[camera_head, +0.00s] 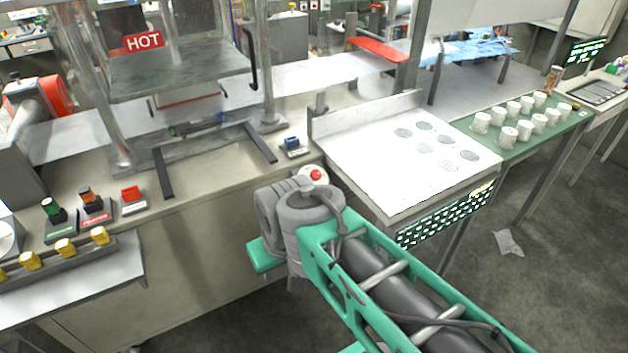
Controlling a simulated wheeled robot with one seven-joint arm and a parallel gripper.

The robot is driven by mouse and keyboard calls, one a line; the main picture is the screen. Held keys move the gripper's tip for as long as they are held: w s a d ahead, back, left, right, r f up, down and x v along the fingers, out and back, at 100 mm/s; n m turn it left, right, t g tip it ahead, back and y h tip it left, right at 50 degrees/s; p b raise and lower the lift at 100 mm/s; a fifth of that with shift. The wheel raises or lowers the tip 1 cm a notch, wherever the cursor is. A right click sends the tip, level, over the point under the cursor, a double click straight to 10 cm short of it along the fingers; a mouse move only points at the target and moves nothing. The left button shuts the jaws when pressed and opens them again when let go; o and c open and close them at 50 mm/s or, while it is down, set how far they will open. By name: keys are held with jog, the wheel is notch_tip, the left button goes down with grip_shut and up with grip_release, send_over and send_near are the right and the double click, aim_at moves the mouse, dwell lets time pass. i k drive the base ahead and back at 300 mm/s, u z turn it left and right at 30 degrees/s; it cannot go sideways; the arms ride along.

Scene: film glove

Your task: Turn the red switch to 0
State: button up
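A red switch (131,193) sits on a small grey plate on the bench at the left. It stands to the right of an orange-topped switch (89,197) with a red label and a green switch (52,208). The picture is too small to read a 0 mark or tell the red switch's setting. My arm reaches in from the lower right and bends at a grey joint in front of the bench, to the right of the red switch. I cannot make out my gripper's fingers.
A press with a HOT sign (143,41) stands behind the switches. A row of yellow knobs (65,247) is in front of them. A blue switch (291,143) and a round red button (316,174) are near my arm.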

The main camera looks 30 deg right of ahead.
aim_at(315, 175)
jog(key=k, duration=0.5)
jog(key=z, duration=1.65)
jog(key=i, duration=1)
jog(key=u, duration=2.2)
jog(key=i, duration=0.5)
jog(key=z, duration=0.05)
